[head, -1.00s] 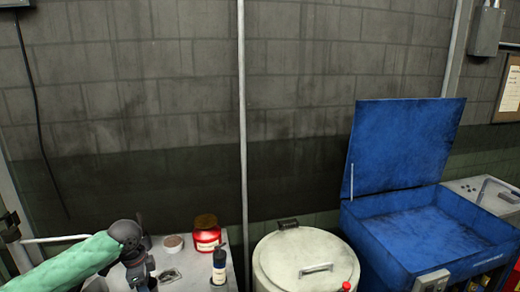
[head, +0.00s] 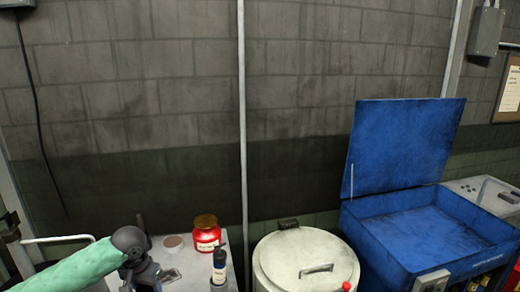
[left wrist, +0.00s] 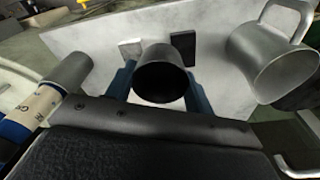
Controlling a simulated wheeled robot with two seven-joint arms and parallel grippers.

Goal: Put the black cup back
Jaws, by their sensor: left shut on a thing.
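The black cup (left wrist: 160,77) shows in the middle of the left wrist view, with its dark open mouth facing the camera. My left gripper (left wrist: 158,58) is shut on it, with a finger on each side. A pale grey surface lies behind the cup; I cannot tell whether the cup touches it. In the head view my left arm comes in at the lower left, and neither the fingers nor the cup can be made out there. My right gripper is not in view.
A metal mug (left wrist: 268,52) is right of the cup, and a grey cylinder (left wrist: 67,73) is to its left. In the head view a red jar (head: 207,237), dark bottle (head: 219,268) and round tin (head: 173,241) stand near my arm. A white drum (head: 300,265) and blue open-lidded washer (head: 415,240) are further right.

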